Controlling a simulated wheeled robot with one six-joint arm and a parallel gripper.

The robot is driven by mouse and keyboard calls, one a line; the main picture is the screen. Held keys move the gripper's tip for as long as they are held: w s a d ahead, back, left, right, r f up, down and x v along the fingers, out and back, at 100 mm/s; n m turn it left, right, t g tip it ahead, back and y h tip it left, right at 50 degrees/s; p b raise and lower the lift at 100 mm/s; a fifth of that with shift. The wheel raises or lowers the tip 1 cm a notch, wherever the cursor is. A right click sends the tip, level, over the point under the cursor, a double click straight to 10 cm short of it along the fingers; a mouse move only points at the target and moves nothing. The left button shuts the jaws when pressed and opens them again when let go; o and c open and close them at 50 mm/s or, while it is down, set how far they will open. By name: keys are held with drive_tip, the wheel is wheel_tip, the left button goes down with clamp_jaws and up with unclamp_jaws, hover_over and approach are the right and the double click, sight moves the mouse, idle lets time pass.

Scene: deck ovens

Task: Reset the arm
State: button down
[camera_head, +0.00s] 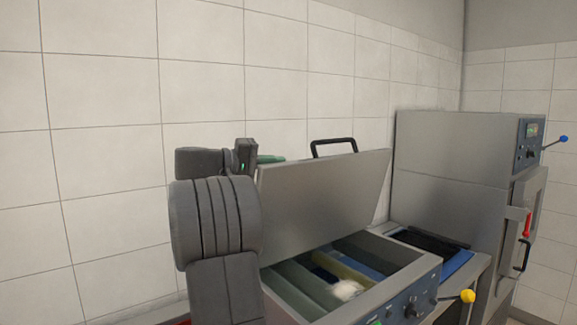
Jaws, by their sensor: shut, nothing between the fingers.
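My arm rises in the left-middle foreground, its thick dark grey joint in front of the wall. My gripper (271,158) is at the arm's upper end, beside the upper left edge of a raised lid. Only a small green part shows past the dark wrist. It is shut, with nothing seen held in it, and the rest of it is hidden.
A grey lid (325,194) with a black handle (333,147) stands open over a unit (410,278) with several compartments. A whitish lump (346,289) lies inside. A yellow-knobbed lever (467,296) sticks out. A tall oven (450,165) stands right. Tiled wall (105,100) behind.

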drive_tip(key=v, duration=0.9)
drive_tip(key=shift+b, duration=0.45)
drive_tip(key=shift+s, duration=0.1)
